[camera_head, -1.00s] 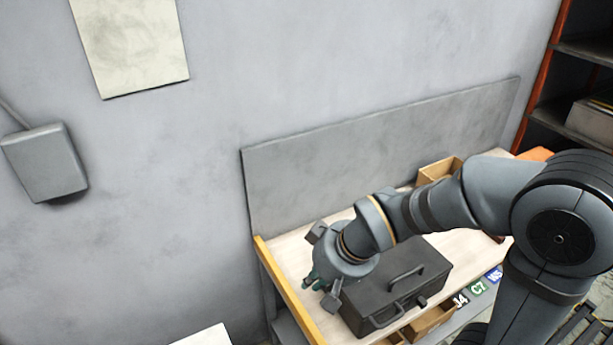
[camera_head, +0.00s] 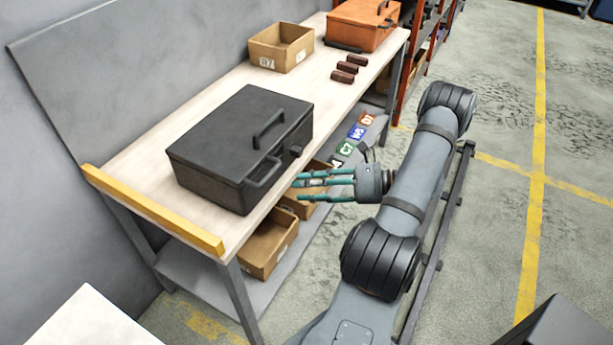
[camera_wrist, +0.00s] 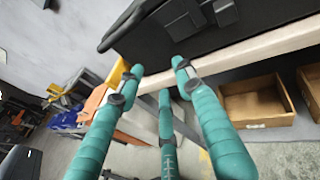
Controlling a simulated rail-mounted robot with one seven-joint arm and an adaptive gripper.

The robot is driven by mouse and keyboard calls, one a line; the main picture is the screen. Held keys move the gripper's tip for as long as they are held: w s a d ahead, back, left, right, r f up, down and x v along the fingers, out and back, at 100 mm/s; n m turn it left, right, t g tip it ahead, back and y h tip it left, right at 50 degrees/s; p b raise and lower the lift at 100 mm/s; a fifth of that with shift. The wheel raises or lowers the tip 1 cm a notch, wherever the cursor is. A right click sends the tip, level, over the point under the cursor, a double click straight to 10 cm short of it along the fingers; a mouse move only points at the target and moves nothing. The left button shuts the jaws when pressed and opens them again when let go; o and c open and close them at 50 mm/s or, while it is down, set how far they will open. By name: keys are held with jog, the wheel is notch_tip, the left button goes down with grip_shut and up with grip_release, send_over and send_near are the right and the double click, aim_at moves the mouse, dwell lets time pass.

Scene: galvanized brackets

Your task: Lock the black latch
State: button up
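The black toolbox (camera_head: 215,145) sits with its lid down on the light workbench, a carry handle (camera_head: 268,130) on top and a loop handle (camera_head: 263,172) on its front. The black latch (camera_head: 296,151) is a small block at the front's upper edge, right of the loop handle; I cannot tell its exact tilt. My gripper (camera_head: 299,185) is in front of the box, beyond the bench edge and lower than the latch, its teal fingers spread, empty and pointing toward the bench. In the wrist view the fingers (camera_wrist: 160,76) are apart, with the toolbox (camera_wrist: 150,45) above them.
The bench's front edge (camera_wrist: 240,53) lies close to my fingers. Cardboard bins (camera_head: 267,248) stand on the lower shelf, with coloured labels (camera_head: 346,149) nearby. An open carton (camera_head: 281,48), brown blocks (camera_head: 345,76) and an orange case (camera_head: 362,25) are farther along.

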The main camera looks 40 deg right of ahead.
aim_at(302, 152)
jog(key=s+d+r+m+t+h, duration=0.1)
jog(key=d+m+t+h, duration=0.35)
jog(key=d, duration=0.45)
jog(key=shift+m+t, duration=0.45)
jog(key=shift+m, duration=0.1)
jog(key=x, duration=0.3)
jog(key=p+x, duration=0.1)
jog(key=x, duration=0.6)
jog(key=shift+w+d, duration=0.1)
jog(key=shift+d, duration=0.2)
jog(key=shift+c, duration=0.9)
grip_shut()
jog(key=shift+d, duration=0.15)
